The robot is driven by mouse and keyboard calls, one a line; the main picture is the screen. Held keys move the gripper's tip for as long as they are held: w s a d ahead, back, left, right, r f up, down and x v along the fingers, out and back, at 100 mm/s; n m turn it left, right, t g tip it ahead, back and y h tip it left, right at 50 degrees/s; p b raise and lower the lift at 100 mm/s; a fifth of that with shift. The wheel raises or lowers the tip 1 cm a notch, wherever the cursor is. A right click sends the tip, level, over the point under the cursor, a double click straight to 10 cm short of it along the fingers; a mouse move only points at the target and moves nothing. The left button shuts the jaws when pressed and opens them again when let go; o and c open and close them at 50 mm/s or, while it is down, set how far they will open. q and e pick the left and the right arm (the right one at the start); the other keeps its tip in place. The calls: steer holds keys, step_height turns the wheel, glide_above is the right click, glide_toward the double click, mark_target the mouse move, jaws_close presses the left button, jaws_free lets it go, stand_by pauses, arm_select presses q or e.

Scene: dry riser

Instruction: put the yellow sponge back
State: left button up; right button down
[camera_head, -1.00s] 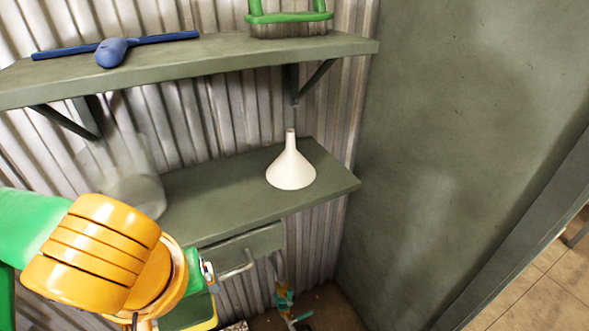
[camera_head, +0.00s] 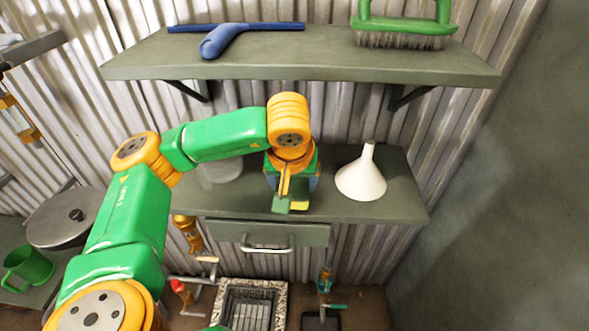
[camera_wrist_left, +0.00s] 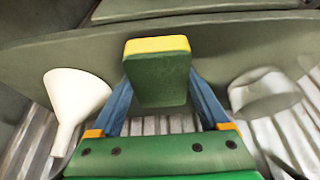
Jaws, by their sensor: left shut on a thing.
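The yellow sponge (camera_head: 299,206) has a dark green side; the wrist view also shows the sponge (camera_wrist_left: 157,76). My left gripper (camera_head: 292,188) is shut on it, with one blue finger on each side. The sponge is over the lower shelf (camera_head: 402,207), near its front edge, between a white funnel (camera_head: 362,178) and a clear jar (camera_head: 220,170). I cannot tell whether it touches the shelf. My right gripper is not in view.
The upper shelf (camera_head: 300,68) holds a blue squeegee (camera_head: 225,40) and a green brush (camera_head: 405,28). A drawer (camera_head: 268,235) hangs under the lower shelf. A pot lid (camera_head: 70,215) and green mug (camera_head: 28,266) are at left. A drain grate (camera_head: 250,305) lies below.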

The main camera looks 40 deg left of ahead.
mark_target(292, 182)
arm_select(q)
steer(key=w, duration=0.1)
steer(key=a+p, duration=0.1)
steer(key=w+a, duration=0.1)
steer(key=shift+w+r, duration=0.25)
steer(key=shift+w, duration=0.1)
steer(key=shift+s+f+p, duration=0.1)
steer(key=shift+f+p, duration=0.25)
steer(key=shift+f, duration=0.65)
steer(key=shift+d+f+b, duration=0.1)
steer(key=shift+f+b, duration=0.05)
steer(key=shift+b, duration=0.15)
steer(key=o, duration=1.2)
steer(key=shift+c, duration=0.2)
steer(key=shift+r, duration=0.35)
steer(key=b+v, duration=0.1)
steer(key=v, duration=0.6)
steer(key=shift+d+r, duration=0.1)
